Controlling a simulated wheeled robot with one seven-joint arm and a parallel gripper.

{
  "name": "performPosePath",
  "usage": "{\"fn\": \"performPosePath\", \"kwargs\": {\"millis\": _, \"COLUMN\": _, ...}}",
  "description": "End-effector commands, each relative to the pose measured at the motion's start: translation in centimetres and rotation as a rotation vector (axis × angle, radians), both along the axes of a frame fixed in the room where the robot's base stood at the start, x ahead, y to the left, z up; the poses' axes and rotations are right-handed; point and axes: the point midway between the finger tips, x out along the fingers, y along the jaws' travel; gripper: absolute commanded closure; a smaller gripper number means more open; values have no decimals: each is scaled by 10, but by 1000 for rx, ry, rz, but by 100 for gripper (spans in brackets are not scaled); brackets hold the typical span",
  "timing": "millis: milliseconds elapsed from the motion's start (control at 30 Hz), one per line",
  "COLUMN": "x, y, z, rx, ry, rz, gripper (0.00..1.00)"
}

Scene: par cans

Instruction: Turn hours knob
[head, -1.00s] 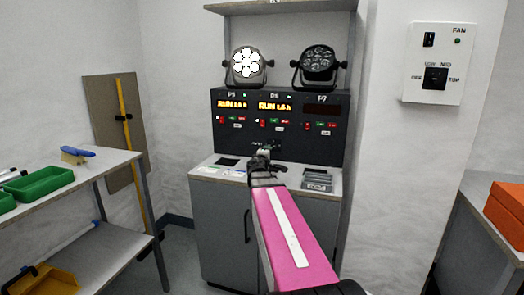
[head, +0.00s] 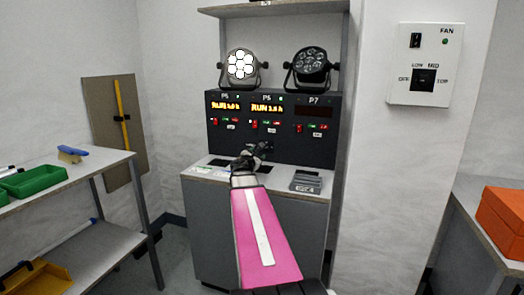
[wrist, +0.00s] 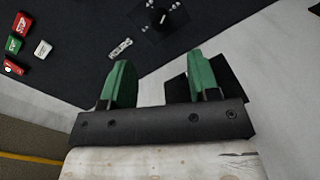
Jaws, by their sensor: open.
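The hours knob (wrist: 160,17) shows at the top of the wrist view as a small dark knob with a pale mark, on a black square plate. A small white label (wrist: 120,48), too small to read, lies to its left. In the head view the knob area is low on the dark control panel (head: 322,150), beside my gripper and hard to make out. My gripper (wrist: 160,75) is open and empty, its two green fingers apart. The knob lies beyond the fingertips, between them sideways, and is not touched. In the head view my gripper (head: 254,154) is just in front of the panel.
The counter (head: 215,174) below the panel holds a dark grey block (head: 306,181) at right. Two par cans (head: 241,66) (head: 310,65) stand above the panel. Red, green and white buttons (wrist: 25,24) show at left in the wrist view. A fan box (head: 424,64) is on the right wall.

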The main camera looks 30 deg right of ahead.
Motion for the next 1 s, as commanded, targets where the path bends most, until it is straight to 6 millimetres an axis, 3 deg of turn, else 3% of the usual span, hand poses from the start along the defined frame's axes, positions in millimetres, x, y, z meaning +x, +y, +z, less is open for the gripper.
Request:
{"fn": "performPosePath", "kwargs": {"millis": 500, "x": 52, "y": -67, "z": 0, "rx": 1, "ry": -2, "rz": 0, "gripper": 45}}
{"fn": "performPosePath", "kwargs": {"millis": 867, "x": 56, "y": -74, "z": 0, "rx": 2, "ry": -1, "rz": 1, "gripper": 45}}
{"fn": "performPosePath", "kwargs": {"millis": 900, "x": 56, "y": -74, "z": 0, "rx": 2, "ry": -1, "rz": 1, "gripper": 48}}
{"fn": "performPosePath", "kwargs": {"millis": 1000, "x": 56, "y": -74, "z": 0, "rx": 2, "ry": -1, "rz": 1, "gripper": 80}}
